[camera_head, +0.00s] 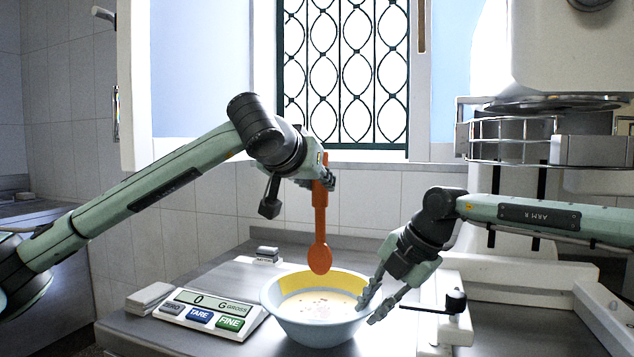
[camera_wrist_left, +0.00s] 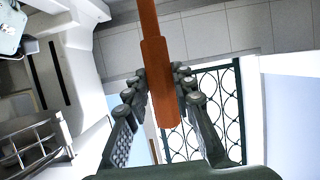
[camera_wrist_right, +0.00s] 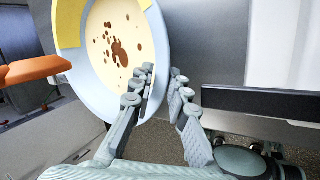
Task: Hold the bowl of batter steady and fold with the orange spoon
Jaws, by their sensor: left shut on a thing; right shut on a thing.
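The orange spoon (camera_head: 320,230) hangs upright with its head down over the back part of the bowl, above the batter. My left gripper (camera_head: 322,178) is shut on its upper handle, and in the left wrist view the handle (camera_wrist_left: 158,85) runs between the fingers. The light blue bowl (camera_head: 300,332) stands on the counter, with a yellow patch inside its back wall. It holds pale batter (camera_head: 315,305) with brown specks, clearer in the right wrist view (camera_wrist_right: 105,30). My right gripper (camera_head: 378,292) is shut on the bowl's right rim, one finger inside and one outside.
A kitchen scale (camera_head: 210,312) reading 0 stands left of the bowl, close to it. A small grey-white block (camera_head: 266,255) lies behind the bowl. A large white machine with a wire guard (camera_head: 510,138) stands at the right. A barred window is behind.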

